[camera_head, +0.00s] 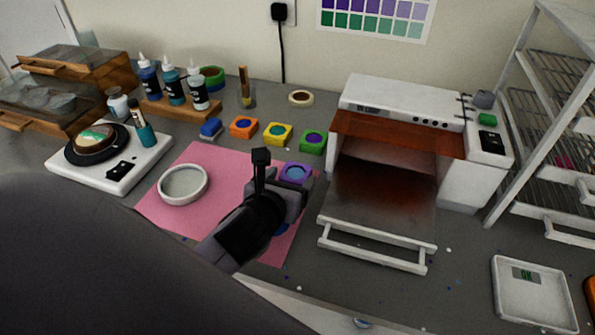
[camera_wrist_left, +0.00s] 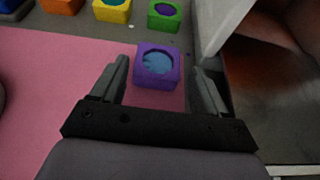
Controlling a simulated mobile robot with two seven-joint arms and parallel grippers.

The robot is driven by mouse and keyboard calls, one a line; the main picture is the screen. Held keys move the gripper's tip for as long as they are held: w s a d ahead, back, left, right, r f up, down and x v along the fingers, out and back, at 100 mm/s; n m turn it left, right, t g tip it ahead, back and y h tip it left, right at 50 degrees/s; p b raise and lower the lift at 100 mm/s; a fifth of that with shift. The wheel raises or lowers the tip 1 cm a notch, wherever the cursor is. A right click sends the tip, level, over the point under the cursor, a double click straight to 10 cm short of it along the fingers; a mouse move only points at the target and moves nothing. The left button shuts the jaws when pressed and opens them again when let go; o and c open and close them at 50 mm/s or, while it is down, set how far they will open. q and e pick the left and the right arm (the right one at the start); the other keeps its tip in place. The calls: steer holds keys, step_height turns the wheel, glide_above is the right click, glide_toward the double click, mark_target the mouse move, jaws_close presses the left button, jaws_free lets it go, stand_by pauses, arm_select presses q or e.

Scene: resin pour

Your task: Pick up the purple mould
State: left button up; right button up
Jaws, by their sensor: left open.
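The purple mould (camera_head: 296,173) is a small square block with a round blue hollow in its top. It sits on the right part of the pink mat (camera_head: 225,160). My left gripper (camera_head: 283,180) is over the mat at the mould, covering part of it in the head view. In the left wrist view the mould (camera_wrist_left: 157,66) lies between and slightly beyond the tips of my open left gripper (camera_wrist_left: 162,78), with mat showing on its left side and no clear contact. My right gripper is not in view.
Orange (camera_head: 244,127), yellow (camera_head: 278,134) and green (camera_head: 313,141) moulds stand in a row behind the mat. A white oven (camera_head: 400,100) with its door lowered stands close to the right. A white round dish (camera_head: 183,185) is on the mat's left.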

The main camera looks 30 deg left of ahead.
mark_target(299, 167)
arm_select(q)
steer(key=shift+x, duration=2.8)
steer(key=shift+a+r, duration=0.1)
steer(key=shift+a, duration=0.05)
steer(key=c, duration=0.7)
